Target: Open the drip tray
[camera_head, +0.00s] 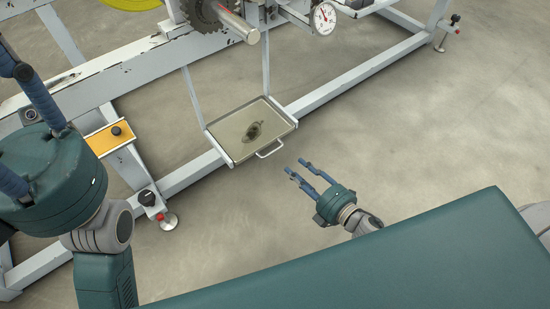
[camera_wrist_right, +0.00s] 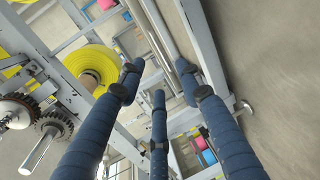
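The drip tray (camera_head: 229,128) is a shallow, pale rectangular tray with a dark oily stain in its middle. In the head view it sits low at the machine's lower rail, between two thin uprights. Its wire handle (camera_head: 269,150) sticks out from the front edge. My right gripper (camera_head: 294,167) is open and empty, to the right of the handle and a little below it in the picture, apart from it. The right wrist view shows its blue fingers (camera_wrist_right: 160,105) spread, with nothing between them. My left gripper (camera_head: 18,125) is at the left edge, its fingers apart and partly cut off.
The machine's white frame rail (camera_head: 350,77) runs diagonally past the tray. A toothed wheel (camera_head: 208,14) and a dial gauge (camera_head: 323,18) are above. Floor right of the tray is clear.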

